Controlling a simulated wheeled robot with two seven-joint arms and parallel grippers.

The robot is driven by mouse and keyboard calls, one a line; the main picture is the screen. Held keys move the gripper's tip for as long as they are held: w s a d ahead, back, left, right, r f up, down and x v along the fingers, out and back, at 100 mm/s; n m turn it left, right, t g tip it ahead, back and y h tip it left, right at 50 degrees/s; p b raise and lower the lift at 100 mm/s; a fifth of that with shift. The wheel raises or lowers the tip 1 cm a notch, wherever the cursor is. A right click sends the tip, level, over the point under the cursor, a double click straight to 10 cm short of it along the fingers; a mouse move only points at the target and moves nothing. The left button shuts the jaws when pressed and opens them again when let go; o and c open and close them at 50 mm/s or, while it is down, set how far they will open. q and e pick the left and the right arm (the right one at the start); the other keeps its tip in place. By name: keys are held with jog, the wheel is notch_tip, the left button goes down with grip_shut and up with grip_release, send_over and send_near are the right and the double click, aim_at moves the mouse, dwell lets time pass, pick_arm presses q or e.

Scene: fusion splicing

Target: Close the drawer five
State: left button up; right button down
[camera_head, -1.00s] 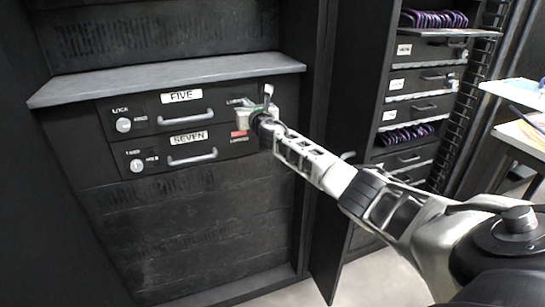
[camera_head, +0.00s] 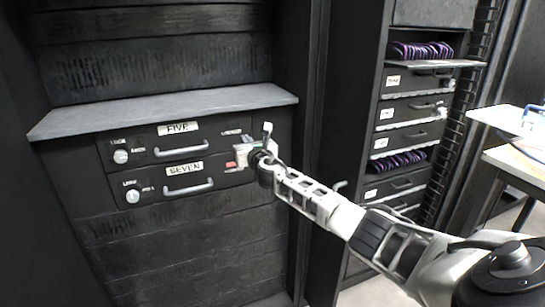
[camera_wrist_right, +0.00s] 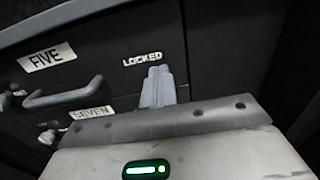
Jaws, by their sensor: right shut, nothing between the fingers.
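Drawer five (camera_head: 219,143) is the upper of two black drawers under a grey ledge. It has a white FIVE label (camera_head: 178,128), a grey bar handle (camera_head: 180,150) and a round knob (camera_head: 121,156) at left. Its front looks about flush with the cabinet; I cannot tell if a small gap is left. My right gripper (camera_head: 243,152) is at the right end of drawer five's front. In the wrist view its fingers (camera_wrist_right: 158,88) are shut and empty, just below the LOCKED lettering. I cannot tell whether they touch the front. My left gripper is not in view.
Drawer seven (camera_head: 217,180) lies directly below, with its own handle (camera_head: 188,189) and a red mark near its right end. The grey ledge (camera_head: 170,110) juts out above. An open-fronted rack (camera_head: 415,115) and a white table (camera_head: 505,118) stand at the right.

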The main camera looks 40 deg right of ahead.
jog(key=p+v, duration=0.1)
jog(key=v, duration=0.9)
